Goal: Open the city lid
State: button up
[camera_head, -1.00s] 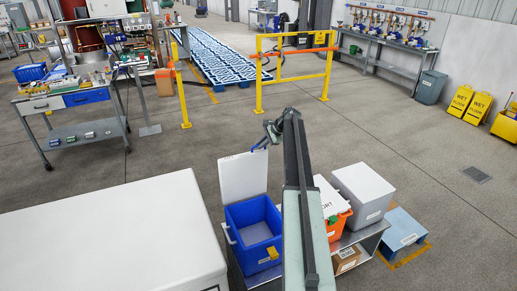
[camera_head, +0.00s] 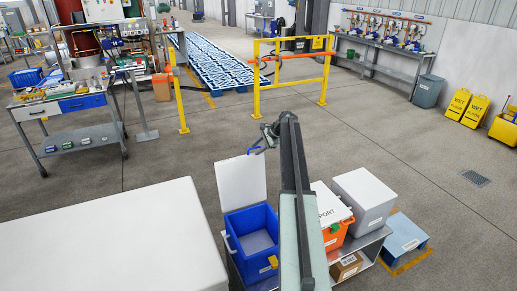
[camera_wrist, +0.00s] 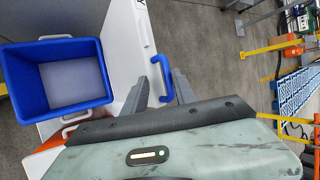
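A blue box (camera_head: 250,235) stands on the metal bench with its white lid (camera_head: 241,183) raised upright at its far side. The box's inside is visible and looks empty. In the wrist view the open box (camera_wrist: 62,80) is at left and the lid (camera_wrist: 124,45) shows beside it. The lid's blue handle (camera_wrist: 160,82) lies between the two fingers of my gripper (camera_wrist: 160,92). The fingers are spread, with gaps beside the handle. In the head view my gripper (camera_head: 265,139) is at the lid's upper right corner. The lid's lettering is not readable.
An orange box (camera_head: 337,233) with a white lid marked "PORT" and a grey box (camera_head: 364,200) stand right of the blue box. A large white surface (camera_head: 110,240) fills the lower left. A yellow barrier (camera_head: 291,78) stands beyond, with open floor between.

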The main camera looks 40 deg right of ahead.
jog(key=p+v, duration=0.6)
jog(key=v, duration=0.1)
jog(key=shift+s+r, duration=0.2)
jog(key=shift+r, duration=0.05)
jog(key=shift+d, duration=0.1)
